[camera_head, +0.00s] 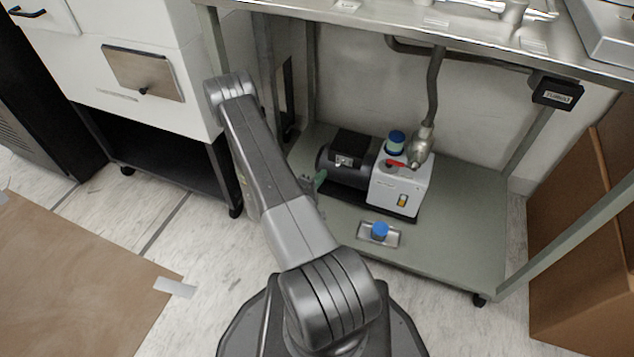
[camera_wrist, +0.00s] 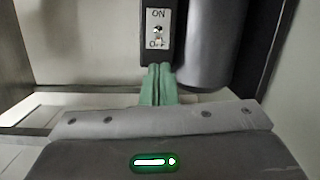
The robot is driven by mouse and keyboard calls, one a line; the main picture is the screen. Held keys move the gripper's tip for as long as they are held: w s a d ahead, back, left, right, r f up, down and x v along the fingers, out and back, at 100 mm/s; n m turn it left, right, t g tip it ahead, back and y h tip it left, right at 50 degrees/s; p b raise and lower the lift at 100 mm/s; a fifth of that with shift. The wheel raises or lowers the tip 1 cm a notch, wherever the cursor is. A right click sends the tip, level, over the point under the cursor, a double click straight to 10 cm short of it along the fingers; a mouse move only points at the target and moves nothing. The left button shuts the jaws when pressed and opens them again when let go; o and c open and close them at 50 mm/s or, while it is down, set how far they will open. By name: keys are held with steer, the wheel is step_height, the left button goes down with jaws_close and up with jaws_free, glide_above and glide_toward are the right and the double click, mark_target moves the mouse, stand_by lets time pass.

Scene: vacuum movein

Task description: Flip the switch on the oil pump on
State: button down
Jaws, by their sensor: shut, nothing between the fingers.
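The oil pump, with a white body (camera_head: 402,190) and a dark motor (camera_head: 338,172), stands on the lower shelf under the bench. In the wrist view the switch plate (camera_wrist: 158,27) reads ON at the top and OFF at the bottom, with a small metal toggle in the middle. I cannot tell which way the toggle leans. My gripper (camera_wrist: 158,70) has green fingers, closed together and empty, pointing at the plate from just below it in the picture. In the head view the gripper (camera_head: 319,180) is left of the motor, partly hidden by my arm.
A small tray (camera_head: 363,235) with a blue-capped item (camera_head: 380,230) lies in front of the pump. A grey hose (camera_head: 433,85) drops to a metal fitting (camera_head: 420,148) on the pump. A bench leg (camera_head: 311,75) stands behind my arm. A cardboard box (camera_head: 580,240) is at the right.

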mark_target(336, 159)
steer(key=b+x, duration=0.1)
steer(key=x, duration=0.5)
